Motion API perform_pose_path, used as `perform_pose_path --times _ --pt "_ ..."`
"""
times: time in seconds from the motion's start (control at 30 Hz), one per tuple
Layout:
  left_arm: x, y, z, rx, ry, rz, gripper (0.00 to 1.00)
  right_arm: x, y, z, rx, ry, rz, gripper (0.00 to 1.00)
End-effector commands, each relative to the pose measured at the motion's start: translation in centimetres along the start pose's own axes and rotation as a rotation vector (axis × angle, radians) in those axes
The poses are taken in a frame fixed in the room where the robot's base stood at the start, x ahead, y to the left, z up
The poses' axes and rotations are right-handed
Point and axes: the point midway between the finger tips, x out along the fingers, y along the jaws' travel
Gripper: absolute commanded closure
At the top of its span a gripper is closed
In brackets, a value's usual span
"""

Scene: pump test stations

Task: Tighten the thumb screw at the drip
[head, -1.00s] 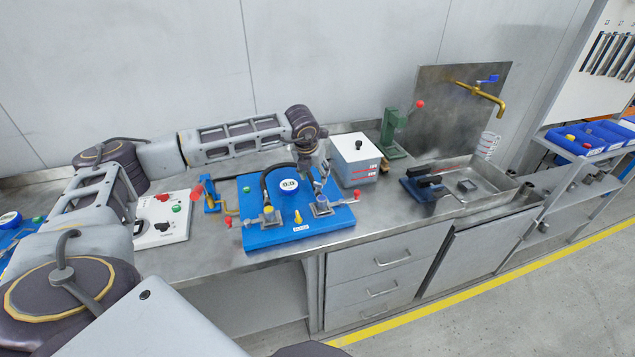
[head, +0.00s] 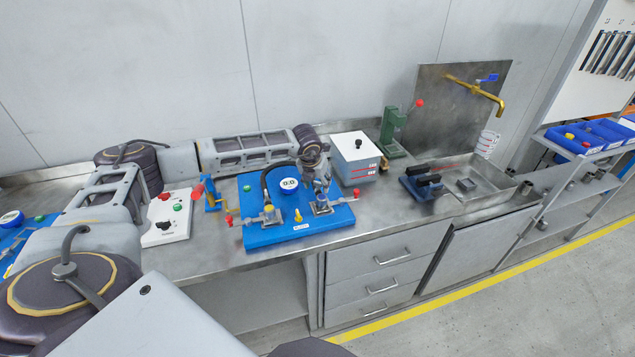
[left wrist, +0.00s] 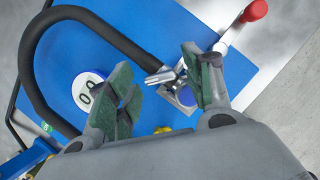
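The blue pump board (head: 275,238) lies on the steel bench. It carries a white and blue round gauge (head: 289,186), a black hose and metal fittings. My left gripper (head: 323,190) is over the fitting at the board's right side. In the left wrist view my left gripper (left wrist: 157,64) is open, with green-padded fingers. A silver winged thumb screw (left wrist: 160,77) shows in the gap between the fingers, beside a blue round part (left wrist: 186,95). I cannot tell whether a finger touches it. My right gripper is not in view.
A red-tipped lever (head: 356,193) stands close to the gripper, also seen in the left wrist view (left wrist: 254,11). A white box (head: 357,160) stands behind the board. A green press (head: 391,130) and a sink (head: 478,180) are farther right. The bench front is clear.

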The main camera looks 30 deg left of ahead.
Motion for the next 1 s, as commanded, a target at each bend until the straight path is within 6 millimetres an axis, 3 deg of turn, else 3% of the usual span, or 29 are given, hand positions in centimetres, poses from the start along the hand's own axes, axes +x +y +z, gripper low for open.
perform_pose_path --times 0.03,0.33,1.0 --pt "0.0 0.0 0.0 0.0 0.0 0.0 0.57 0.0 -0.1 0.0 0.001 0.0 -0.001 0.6" --pt "0.0 0.0 0.0 0.0 0.0 0.0 0.94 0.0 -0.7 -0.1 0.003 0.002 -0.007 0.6" --pt "0.1 0.1 0.0 0.117 -0.001 -0.048 0.94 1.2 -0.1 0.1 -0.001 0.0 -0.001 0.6"
